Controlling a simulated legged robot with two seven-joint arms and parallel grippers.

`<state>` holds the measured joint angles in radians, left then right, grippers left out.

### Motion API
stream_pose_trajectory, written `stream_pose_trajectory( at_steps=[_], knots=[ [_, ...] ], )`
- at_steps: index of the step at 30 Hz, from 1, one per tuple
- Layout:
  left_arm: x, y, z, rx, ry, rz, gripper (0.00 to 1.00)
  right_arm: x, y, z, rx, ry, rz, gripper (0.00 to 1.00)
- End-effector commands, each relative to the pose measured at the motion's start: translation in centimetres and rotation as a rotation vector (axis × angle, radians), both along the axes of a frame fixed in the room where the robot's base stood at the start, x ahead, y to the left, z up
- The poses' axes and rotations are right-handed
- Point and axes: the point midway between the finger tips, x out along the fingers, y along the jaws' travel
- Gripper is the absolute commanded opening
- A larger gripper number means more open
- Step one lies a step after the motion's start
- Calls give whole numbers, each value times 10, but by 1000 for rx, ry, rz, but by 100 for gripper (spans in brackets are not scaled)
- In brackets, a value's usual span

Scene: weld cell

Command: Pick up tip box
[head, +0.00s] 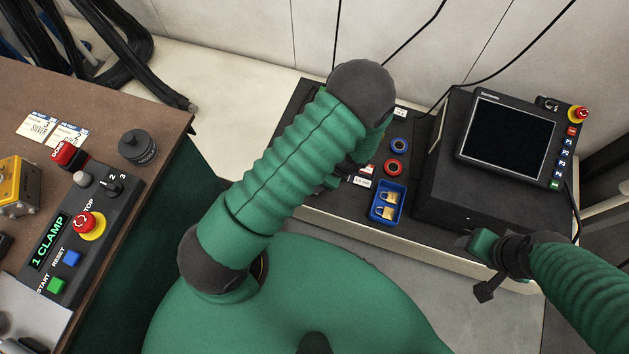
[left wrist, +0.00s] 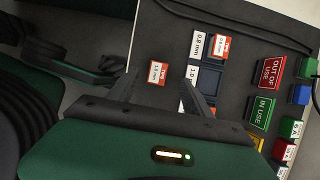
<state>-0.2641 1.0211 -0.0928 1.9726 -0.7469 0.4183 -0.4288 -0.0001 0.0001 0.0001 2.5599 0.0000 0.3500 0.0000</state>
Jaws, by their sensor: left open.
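A small white-and-red tip box (left wrist: 157,72) marked 1.0 mm sits on the dark bench top in the left wrist view. My left gripper (left wrist: 160,82) is open, with one finger on each side of the box's near area; whether they touch it I cannot tell. A second white-and-red box (left wrist: 222,46) lies to the right, beside a 0.8 mm label (left wrist: 200,43). In the head view my left arm hides the left gripper and most of this area. My right gripper (head: 484,272) is by the bench's front right edge; its jaws are unclear.
A dark monitor unit (head: 507,136) stands on the bench at right. A blue tray (head: 373,216) holds brass-coloured padlocks. Red (left wrist: 273,72) and green (left wrist: 262,112) use tags lie right of the boxes. A control panel (head: 78,232) is on the left table.

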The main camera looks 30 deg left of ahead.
Motion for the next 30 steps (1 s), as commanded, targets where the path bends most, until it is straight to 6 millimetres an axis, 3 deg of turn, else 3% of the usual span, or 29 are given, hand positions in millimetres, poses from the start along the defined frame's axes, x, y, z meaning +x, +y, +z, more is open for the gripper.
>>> stream_pose_trajectory(
  at_steps=[1, 7, 13, 21, 30],
  knots=[
    [-1, 3, -11, 0, 0, 0, 58, 0, 0, -7, 0, 0, 0, 63],
    [-2, 9, -28, -1, -1, 1, 58, 0, 0, -17, 0, 0, 0, 63],
    [-6, 21, -63, -1, -1, 3, 58, 0, 0, -41, 0, 0, 0, 63],
    [-6, 24, -64, -1, -4, 1, 57, 0, 0, -40, 0, 0, 0, 63],
    [-6, 23, -64, -1, -3, 1, 18, 0, 0, -40, 0, 0, 0, 63]
  ],
)
